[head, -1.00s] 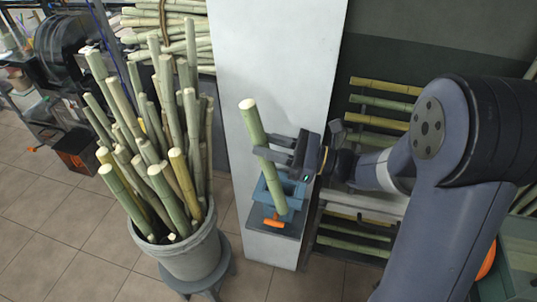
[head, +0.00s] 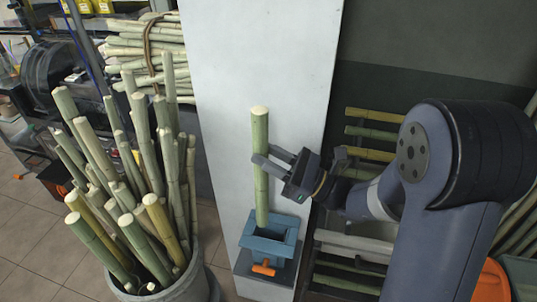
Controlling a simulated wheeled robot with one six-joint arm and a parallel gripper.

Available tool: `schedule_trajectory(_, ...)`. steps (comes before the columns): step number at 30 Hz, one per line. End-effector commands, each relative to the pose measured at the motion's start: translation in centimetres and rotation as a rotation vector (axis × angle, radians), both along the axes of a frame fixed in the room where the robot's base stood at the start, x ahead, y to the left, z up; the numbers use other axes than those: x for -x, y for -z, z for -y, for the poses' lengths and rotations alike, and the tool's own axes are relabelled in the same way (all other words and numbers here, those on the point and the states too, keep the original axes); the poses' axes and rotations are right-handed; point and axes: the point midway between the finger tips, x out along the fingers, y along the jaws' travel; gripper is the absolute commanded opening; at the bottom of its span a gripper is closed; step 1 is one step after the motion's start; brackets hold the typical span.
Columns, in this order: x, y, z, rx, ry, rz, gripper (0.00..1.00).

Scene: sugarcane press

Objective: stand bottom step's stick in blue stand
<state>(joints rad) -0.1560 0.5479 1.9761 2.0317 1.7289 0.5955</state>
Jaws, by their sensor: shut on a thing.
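A pale green stick (head: 260,135) stands nearly upright at the middle of the head view. My gripper (head: 264,162) comes from the right and is shut on the stick, above its mid-height. The blue stand (head: 282,225) is a square box with a flared top on a grey ledge, with an orange handle (head: 263,269) at its front. The stick's lower end meets the stand's open top at its back left; how deep it sits is hard to tell.
A grey bucket (head: 195,285) packed with tall sticks stands close on the left. A white column (head: 222,120) rises behind the stand. A stepped rack of sticks (head: 372,134) is behind my arm. Bundled sticks (head: 140,45) lie at the back left.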

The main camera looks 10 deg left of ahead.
Motion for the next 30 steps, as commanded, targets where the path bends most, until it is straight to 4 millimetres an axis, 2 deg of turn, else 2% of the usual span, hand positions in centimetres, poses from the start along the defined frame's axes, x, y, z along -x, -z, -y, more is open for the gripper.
schedule_trajectory(3,0.0,1.1,0.0,-0.001,0.0,0.001,0.0)
schedule_trajectory(30,0.0,7.4,0.0,0.0,0.0,0.0,0.0)
